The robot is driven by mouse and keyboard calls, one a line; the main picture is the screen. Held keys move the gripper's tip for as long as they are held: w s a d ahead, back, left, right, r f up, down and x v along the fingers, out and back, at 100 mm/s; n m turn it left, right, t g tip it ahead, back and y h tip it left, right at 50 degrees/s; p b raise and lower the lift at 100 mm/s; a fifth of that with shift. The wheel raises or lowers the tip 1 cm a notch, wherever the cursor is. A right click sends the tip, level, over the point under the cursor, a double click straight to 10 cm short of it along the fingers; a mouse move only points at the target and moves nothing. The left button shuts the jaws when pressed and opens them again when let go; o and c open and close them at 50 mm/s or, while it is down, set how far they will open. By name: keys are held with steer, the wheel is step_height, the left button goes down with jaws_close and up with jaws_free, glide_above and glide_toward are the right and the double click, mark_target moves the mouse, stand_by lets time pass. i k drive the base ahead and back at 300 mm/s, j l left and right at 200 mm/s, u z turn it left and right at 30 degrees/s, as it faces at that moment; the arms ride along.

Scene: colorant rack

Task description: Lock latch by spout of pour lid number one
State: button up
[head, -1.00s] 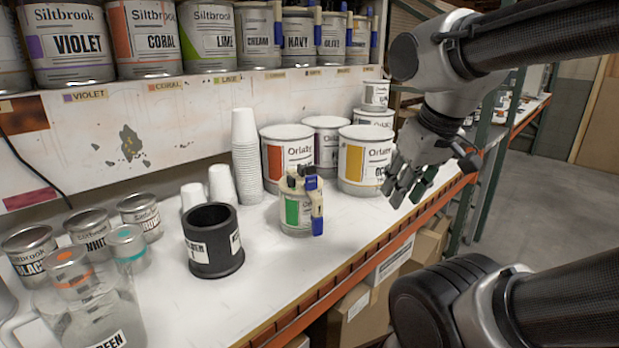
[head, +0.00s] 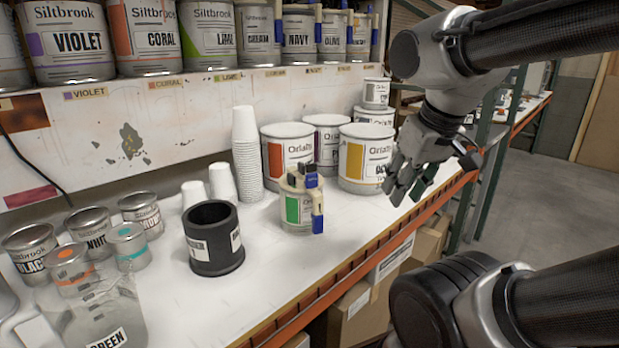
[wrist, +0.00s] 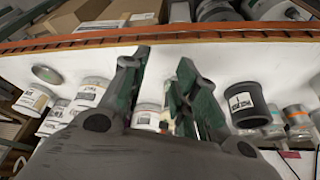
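A small can with a green label (head: 297,208) stands upright on the white shelf and wears a pour lid with dark blue parts. The blue latch and spout parts (head: 312,182) sit on its top and right side; whether the latch is locked is too small to tell. My gripper (head: 408,190) is to the right of this can, above the shelf's front edge and apart from it. In the wrist view my gripper (wrist: 161,60) has its two green-padded fingers spread, with nothing held. The lidded can is partly hidden behind the right finger there.
Large Orlalti cans (head: 358,160) stand behind the lidded can. A black cylinder (head: 214,250), stacked white cups (head: 247,160) and small colorant cans (head: 140,215) stand to the left. The orange shelf edge (head: 345,262) runs along the front. Shelf room right of the lidded can is clear.

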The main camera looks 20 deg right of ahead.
mark_target(311, 168)
steer(key=l+u, duration=0.35)
steer(key=k+l+u, duration=0.1)
steer(key=l+u, duration=0.25)
